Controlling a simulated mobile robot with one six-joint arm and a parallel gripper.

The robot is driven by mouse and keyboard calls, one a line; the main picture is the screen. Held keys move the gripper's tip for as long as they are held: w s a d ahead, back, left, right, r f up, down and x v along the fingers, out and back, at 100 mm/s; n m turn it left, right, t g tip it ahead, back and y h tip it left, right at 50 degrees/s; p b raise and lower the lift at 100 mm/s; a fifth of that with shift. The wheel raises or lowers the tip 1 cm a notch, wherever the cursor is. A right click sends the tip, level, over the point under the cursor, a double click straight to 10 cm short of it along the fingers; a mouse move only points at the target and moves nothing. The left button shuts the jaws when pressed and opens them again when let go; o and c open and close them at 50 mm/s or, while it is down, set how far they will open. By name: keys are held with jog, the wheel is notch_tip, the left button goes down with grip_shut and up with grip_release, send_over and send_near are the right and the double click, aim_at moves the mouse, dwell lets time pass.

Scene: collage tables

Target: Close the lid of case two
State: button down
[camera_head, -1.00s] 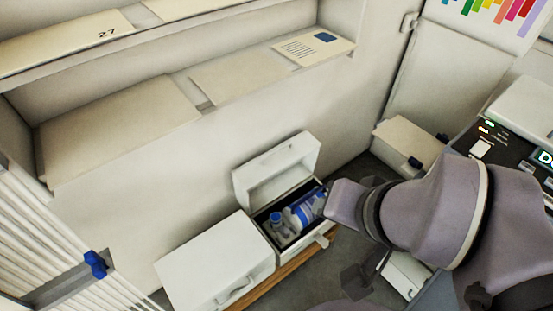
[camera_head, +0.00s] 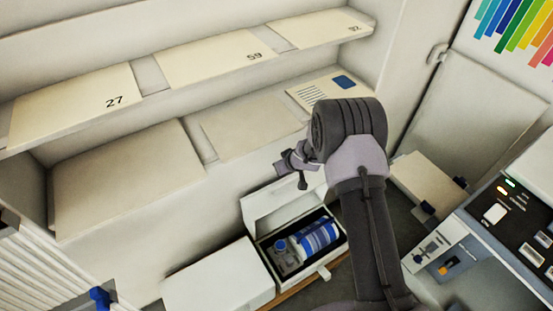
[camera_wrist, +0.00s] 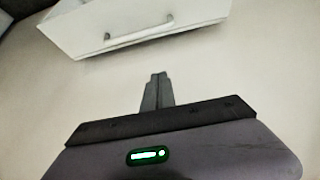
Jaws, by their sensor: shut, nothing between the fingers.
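An open white case (camera_head: 333,262) stands low by the wall in the head view, with a blue-and-white bottle (camera_head: 318,236) and smaller items inside. Its white lid (camera_head: 262,206) is raised, leaning back towards the wall. I see no number on the case. My gripper (camera_head: 290,170) is above the raised lid in the head view, apparently apart from it. In the wrist view my gripper (camera_wrist: 157,90) is shut and empty over a pale surface. A white box-like part with a handle (camera_wrist: 140,33) lies beyond the fingertips; I cannot tell which case it belongs to.
A closed white case (camera_head: 220,275) stands directly left of the open one. Shelves with numbered cream panels (camera_head: 75,105) run along the wall above. A control panel (camera_head: 510,225) stands at the right, with a beige box (camera_head: 425,180) behind it. My arm hides part of the open case's right side.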

jog(key=b, duration=0.3)
send_over(279, 181)
jog(key=a, duration=0.2)
jog(key=f, duration=0.9)
jog(key=shift+s+a+f, duration=0.2)
jog(key=shift+s+f, duration=0.15)
jog(key=s+d+b, duration=0.2)
jog(key=b, duration=0.1)
jog(key=shift+s+f, duration=0.3)
jog(key=shift+f, duration=0.05)
jog(key=shift+s+d, duration=0.1)
jog(key=shift+s, duration=0.1)
jog(key=shift+s+r, duration=0.1)
jog(key=shift+r, duration=0.05)
jog(key=shift+d, duration=0.15)
